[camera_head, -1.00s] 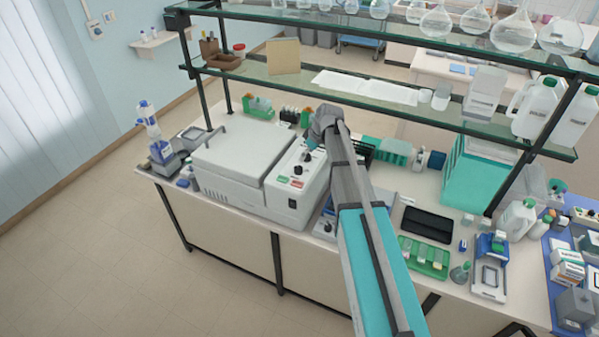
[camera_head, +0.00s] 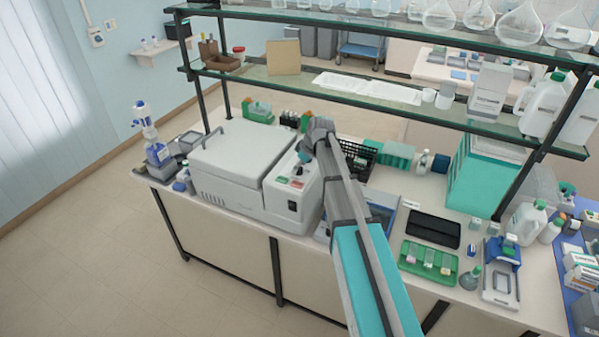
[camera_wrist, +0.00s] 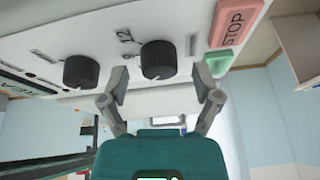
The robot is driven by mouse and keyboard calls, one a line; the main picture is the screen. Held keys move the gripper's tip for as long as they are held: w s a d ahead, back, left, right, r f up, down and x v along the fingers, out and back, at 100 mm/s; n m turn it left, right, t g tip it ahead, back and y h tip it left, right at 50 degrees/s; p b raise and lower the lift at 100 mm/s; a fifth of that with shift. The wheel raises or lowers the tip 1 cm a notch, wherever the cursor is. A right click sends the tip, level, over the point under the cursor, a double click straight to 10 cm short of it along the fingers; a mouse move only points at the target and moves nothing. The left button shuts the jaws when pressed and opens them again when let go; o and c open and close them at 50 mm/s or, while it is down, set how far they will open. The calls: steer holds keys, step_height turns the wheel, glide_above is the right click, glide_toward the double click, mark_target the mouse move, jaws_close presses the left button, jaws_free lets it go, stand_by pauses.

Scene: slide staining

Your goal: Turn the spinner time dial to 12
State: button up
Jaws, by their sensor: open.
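The spinner (camera_head: 225,195) is a white lidded machine on the bench, with its control panel on its right side. In the wrist view the panel (camera_wrist: 100,30) shows two black dials. One dial (camera_wrist: 158,60) lies between the fingertips of my gripper (camera_wrist: 160,78), beside a printed "12". The other black dial (camera_wrist: 81,71) is to its left, clear of the fingers. My gripper is open, a finger on either side of the dial, with no clear contact. The dial pointers and small labels are too unclear to read.
A red STOP button (camera_wrist: 236,22) and a green button (camera_wrist: 218,63) sit right of the dials. A glass shelf (camera_head: 300,85) spans above the bench. A black rack (camera_head: 360,158) and a green slide tray (camera_head: 428,262) stand right of my arm.

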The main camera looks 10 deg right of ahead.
steer(key=shift+w+a+f, duration=0.1)
steer(key=shift+f, duration=0.15)
steer(key=c, duration=1)
jaws_close()
